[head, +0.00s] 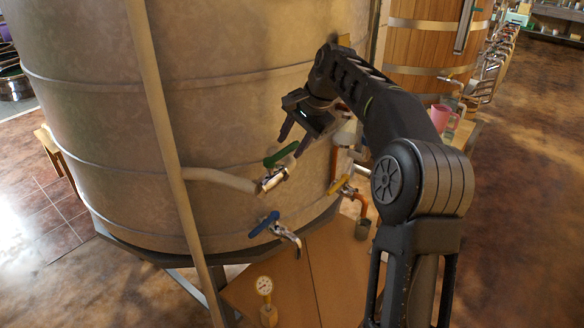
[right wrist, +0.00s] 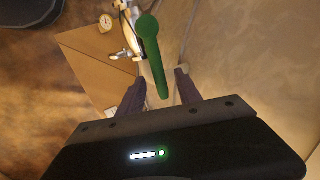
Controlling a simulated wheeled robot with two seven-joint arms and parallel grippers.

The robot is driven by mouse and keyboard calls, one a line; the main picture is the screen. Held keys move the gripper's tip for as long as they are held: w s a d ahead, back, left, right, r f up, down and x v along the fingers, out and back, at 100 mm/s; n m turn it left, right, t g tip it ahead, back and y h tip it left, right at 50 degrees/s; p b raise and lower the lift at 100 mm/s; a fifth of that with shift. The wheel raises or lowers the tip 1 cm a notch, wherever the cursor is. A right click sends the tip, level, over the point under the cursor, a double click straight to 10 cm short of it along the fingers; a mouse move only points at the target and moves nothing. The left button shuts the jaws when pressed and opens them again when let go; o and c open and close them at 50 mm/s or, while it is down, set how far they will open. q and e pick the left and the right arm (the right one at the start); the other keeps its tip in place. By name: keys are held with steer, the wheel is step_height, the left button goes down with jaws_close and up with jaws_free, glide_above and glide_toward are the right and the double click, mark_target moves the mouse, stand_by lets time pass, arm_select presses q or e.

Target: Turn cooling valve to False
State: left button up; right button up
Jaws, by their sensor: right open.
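A valve with a green lever handle (head: 281,154) is on a pipe at the side of the big metal tank (head: 100,100). In the right wrist view the green handle (right wrist: 152,55) points toward me, its near end between my finger tips. My right gripper (head: 291,146) is open, just above the handle in the head view; it also shows in the right wrist view (right wrist: 161,80). I cannot tell whether the fingers touch the handle. A blue-handled valve (head: 264,224) is below, and a yellow-handled valve (head: 342,184) is to the right. No label shows which is the cooling valve. My left gripper is out of view.
A pale pipe (head: 165,130) runs down the tank front, with a side branch to the green-handled valve. A gauge (head: 264,286) stands below. A wooden vat (head: 425,45) and a pink jug (head: 441,117) are behind my right arm. Open floor lies at the right.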

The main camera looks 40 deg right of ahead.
steer(key=shift+f, duration=0.15)
steer(key=shift+b+x, duration=0.4)
steer(key=shift+x, duration=0.85)
steer(key=shift+c, duration=0.3)
jaws_close()
